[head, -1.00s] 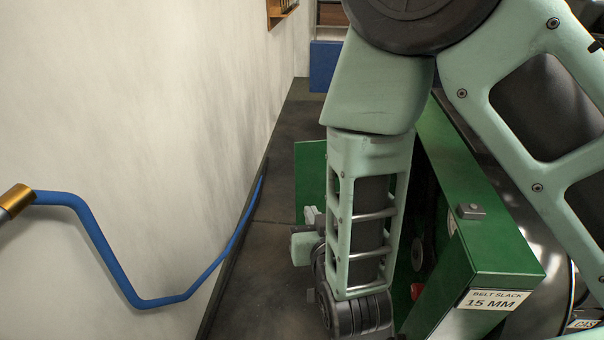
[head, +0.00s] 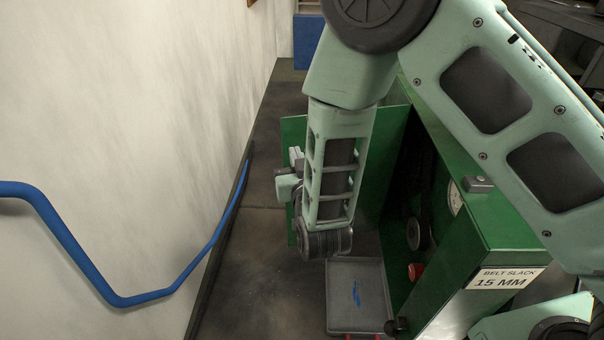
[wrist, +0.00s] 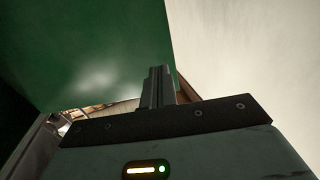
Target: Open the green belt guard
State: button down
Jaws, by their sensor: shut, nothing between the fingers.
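The green belt guard (head: 382,150) stands swung out from the left side of the green housing (head: 490,225), like an open door. Its far left part shows beyond my arm, and my forearm hides its middle. The housing's inside is exposed, with a dark pulley (head: 416,234) and a red knob (head: 416,271). My gripper (head: 296,158) is at the guard's left part, on the near side. In the wrist view its fingers (wrist: 157,86) are together and empty, close in front of the green panel (wrist: 90,50). I cannot tell whether they touch it.
A grey tray (head: 357,310) with blue marks inside lies on the floor below the opening. A pale wall (head: 130,120) with a blue pipe (head: 125,300) runs along the left. Dark floor (head: 255,240) is clear between wall and guard. A blue box (head: 307,42) stands at the back.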

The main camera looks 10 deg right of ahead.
aim_at(291, 142)
jog(key=shift+w, duration=1.4)
jog(key=shift+a, duration=0.1)
jog(key=shift+w+a+h, duration=0.1)
jog(key=shift+w+h, duration=0.2)
jog(key=shift+w, duration=0.15)
jog(key=w+d+m+h, duration=0.1)
jog(key=w+m+h, duration=0.3)
jog(key=w, duration=1)
jog(key=shift+w+d+g+h+b, duration=0.15)
jog(key=shift+g+h+b, duration=0.3)
jog(key=shift+h, duration=0.65)
